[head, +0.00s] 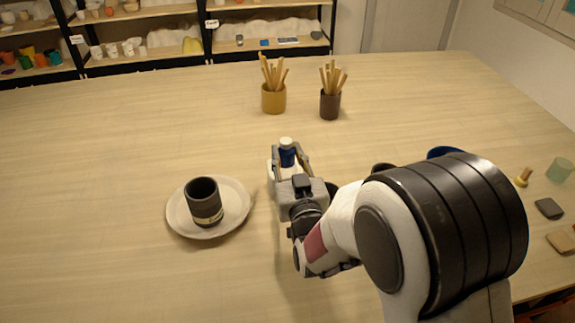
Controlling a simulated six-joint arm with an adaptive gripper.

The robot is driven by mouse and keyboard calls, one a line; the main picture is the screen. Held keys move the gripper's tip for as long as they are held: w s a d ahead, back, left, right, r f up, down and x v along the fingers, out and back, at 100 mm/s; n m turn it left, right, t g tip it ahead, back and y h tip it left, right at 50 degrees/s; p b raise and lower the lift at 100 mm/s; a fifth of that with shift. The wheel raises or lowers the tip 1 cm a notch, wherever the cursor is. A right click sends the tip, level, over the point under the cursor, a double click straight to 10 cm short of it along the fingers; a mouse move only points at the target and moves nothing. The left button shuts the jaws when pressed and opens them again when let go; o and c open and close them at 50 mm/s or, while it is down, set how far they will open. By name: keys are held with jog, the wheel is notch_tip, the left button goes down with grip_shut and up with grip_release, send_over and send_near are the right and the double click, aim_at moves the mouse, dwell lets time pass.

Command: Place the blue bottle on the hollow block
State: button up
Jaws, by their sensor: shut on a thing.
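The blue bottle (287,157) with a white cap stands upright between the fingers of my gripper (288,151), right of the plate. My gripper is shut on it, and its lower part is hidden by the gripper. I cannot tell whether the bottle touches the table. I cannot make out the hollow block; my arm covers much of the right side of the table.
A dark cup (204,203) stands on a pale plate (237,190) at left. A yellow pot (274,100) and a brown pot (330,106) of wooden tools stand behind. A blue object (442,152) is partly hidden by my arm. The left table is clear.

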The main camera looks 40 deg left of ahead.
aim_at(288, 167)
jog(key=shift+f, duration=1.7)
jog(key=shift+f, duration=0.15)
jog(key=o, duration=1.1)
jog(key=shift+v, duration=6)
